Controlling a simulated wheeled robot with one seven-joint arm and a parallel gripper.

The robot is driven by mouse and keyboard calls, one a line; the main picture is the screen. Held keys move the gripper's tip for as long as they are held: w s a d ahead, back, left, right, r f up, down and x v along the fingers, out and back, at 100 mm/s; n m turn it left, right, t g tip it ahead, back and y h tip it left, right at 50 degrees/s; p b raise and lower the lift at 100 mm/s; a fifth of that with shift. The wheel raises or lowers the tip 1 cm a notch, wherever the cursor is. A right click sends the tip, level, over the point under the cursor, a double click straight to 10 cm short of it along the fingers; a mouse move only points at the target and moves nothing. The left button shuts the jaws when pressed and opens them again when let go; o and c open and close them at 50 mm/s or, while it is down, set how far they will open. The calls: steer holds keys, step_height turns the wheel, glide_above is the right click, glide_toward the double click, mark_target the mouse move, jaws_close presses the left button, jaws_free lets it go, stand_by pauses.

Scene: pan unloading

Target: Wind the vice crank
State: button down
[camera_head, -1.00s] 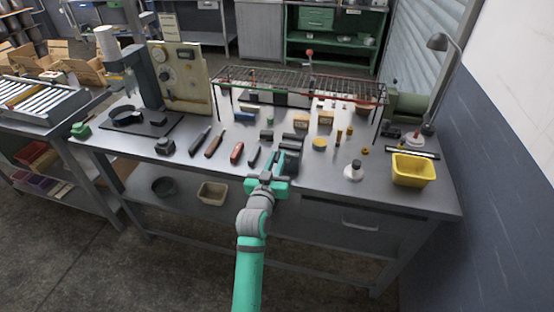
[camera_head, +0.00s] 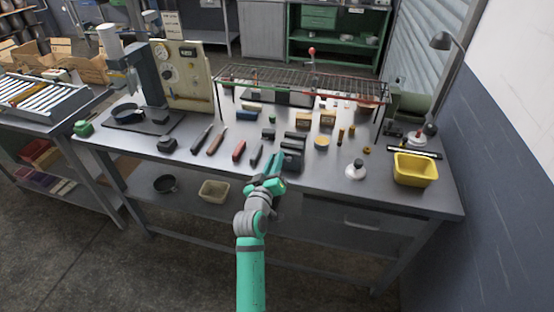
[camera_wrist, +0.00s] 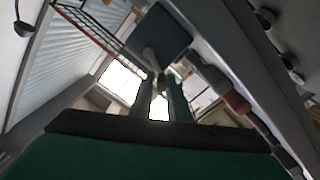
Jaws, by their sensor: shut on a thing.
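The vice (camera_head: 293,150) is a dark block near the front edge of the grey workbench. It also seems to be the dark square block at the top of the wrist view (camera_wrist: 163,36). My green gripper (camera_head: 277,162) is at the front of the vice, at the bench's front edge. In the wrist view my two fingers (camera_wrist: 160,98) are close together, with a pale rod (camera_wrist: 150,57), apparently the vice crank, running from the block towards their tips. The fingers are shut on it. The exact grip is small and partly hidden by the fingers.
Handled tools (camera_head: 216,141) lie left of the vice. A wire rack (camera_head: 300,82) stands behind it. A yellow bin (camera_head: 414,170) and a white-based round item (camera_head: 356,170) stand to the right. A lower shelf holds a beige bin (camera_head: 214,191).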

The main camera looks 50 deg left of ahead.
steer(key=shift+s+a+f+n, duration=0.1)
steer(key=shift+f+n, duration=0.55)
steer(key=shift+n, duration=0.35)
steer(key=c, duration=1.8)
jaws_free()
steer(key=shift+s+r, duration=0.1)
steer(key=v, duration=1)
steer(key=shift+s, duration=0.25)
